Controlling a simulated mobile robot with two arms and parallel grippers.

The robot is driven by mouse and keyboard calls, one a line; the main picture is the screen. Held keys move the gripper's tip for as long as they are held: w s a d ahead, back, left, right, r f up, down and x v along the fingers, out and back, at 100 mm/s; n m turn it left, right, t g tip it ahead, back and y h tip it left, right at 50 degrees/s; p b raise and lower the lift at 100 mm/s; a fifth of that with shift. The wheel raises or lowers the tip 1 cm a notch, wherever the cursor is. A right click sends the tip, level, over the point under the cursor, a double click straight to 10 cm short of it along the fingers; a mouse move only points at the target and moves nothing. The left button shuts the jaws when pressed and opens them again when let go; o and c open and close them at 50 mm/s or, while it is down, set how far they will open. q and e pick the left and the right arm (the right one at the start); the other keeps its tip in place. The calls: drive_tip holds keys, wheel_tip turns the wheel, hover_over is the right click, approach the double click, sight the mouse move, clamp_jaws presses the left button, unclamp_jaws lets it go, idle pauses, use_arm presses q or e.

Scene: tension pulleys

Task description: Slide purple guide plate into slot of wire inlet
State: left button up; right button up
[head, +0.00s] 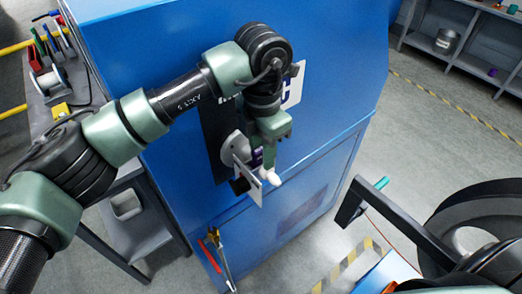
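My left arm reaches across the front of a blue machine (330,60). My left gripper (269,176) points down beside the wire inlet, a grey round disc with a light flat plate (246,180) on a black upright panel. A small purple piece (257,156), which looks like the guide plate, shows between the gripper and the inlet. It is too small and too covered to tell whether the fingers hold it or whether it sits in the slot. The slot itself is hidden. My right gripper is not in view.
A side bench (72,100) with tools and a spool stands at left. A dark arm with a teal end (381,184) and a large black reel (490,225) stand at right. Shelves (475,50) stand far right.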

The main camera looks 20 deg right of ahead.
use_arm(q)
drive_tip(key=shift+w+a+f, duration=0.1)
drive_tip(key=shift+w+f, duration=0.05)
drive_tip(key=shift+w+a+f, duration=0.1)
drive_tip(key=shift+w+r+b, duration=0.15)
drive_tip(key=shift+r+b, duration=0.15)
drive_tip(key=shift+r, duration=0.2)
drive_tip(key=r, duration=0.2)
drive_tip(key=r+b, duration=0.1)
drive_tip(key=r, duration=0.2)
drive_tip(key=r+b, duration=0.1)
drive_tip(key=r, duration=0.1)
drive_tip(key=shift+s+d+r, duration=0.15)
drive_tip(key=shift+s+d, duration=0.05)
drive_tip(key=shift+s, duration=0.1)
